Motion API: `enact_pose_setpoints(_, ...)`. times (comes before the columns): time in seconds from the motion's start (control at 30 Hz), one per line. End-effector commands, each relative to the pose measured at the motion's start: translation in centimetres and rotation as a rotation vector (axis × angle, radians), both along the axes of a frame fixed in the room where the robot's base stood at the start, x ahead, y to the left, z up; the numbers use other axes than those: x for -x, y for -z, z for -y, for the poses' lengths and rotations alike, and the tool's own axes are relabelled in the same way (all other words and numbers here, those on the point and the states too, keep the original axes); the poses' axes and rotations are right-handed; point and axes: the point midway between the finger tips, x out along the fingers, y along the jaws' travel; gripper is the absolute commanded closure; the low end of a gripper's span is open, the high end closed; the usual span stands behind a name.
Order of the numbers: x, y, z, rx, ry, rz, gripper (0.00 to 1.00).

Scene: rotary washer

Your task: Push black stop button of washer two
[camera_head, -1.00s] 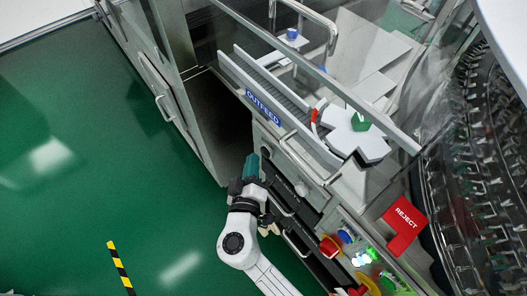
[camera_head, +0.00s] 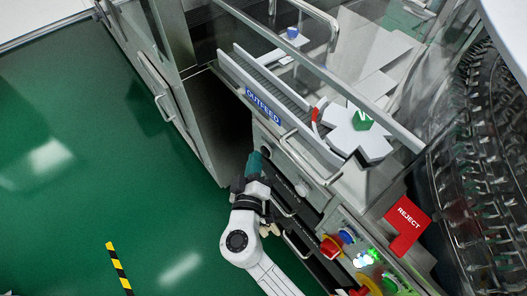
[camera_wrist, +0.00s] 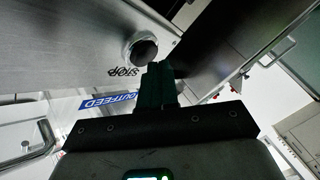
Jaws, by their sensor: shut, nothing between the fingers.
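The black stop button (camera_wrist: 145,50) shows in the wrist view as a dark round face inside a pale metal ring. The word STOP (camera_wrist: 124,72) is printed upside down beside it on a grey metal panel. My gripper (camera_wrist: 159,66) has its teal fingers shut and empty. The tips are just below and right of the button and overlap the ring's edge in the picture. I cannot tell whether they touch it. In the head view my gripper (camera_head: 254,163) is close to the machine's front below the OUTFEED sign. A dark round part (camera_head: 266,152) shows beside the tips.
The blue OUTFEED sign (camera_head: 263,106) sits above my gripper. Handles (camera_head: 297,158) stick out from the front. Coloured buttons (camera_head: 346,237) and a red REJECT sign (camera_head: 406,226) are at lower right.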

Motion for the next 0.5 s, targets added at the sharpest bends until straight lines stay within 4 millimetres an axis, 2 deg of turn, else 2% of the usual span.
enact_pose_setpoints(0.5,-0.25,0.05,0.37,0.001,0.0,0.0,1.0)
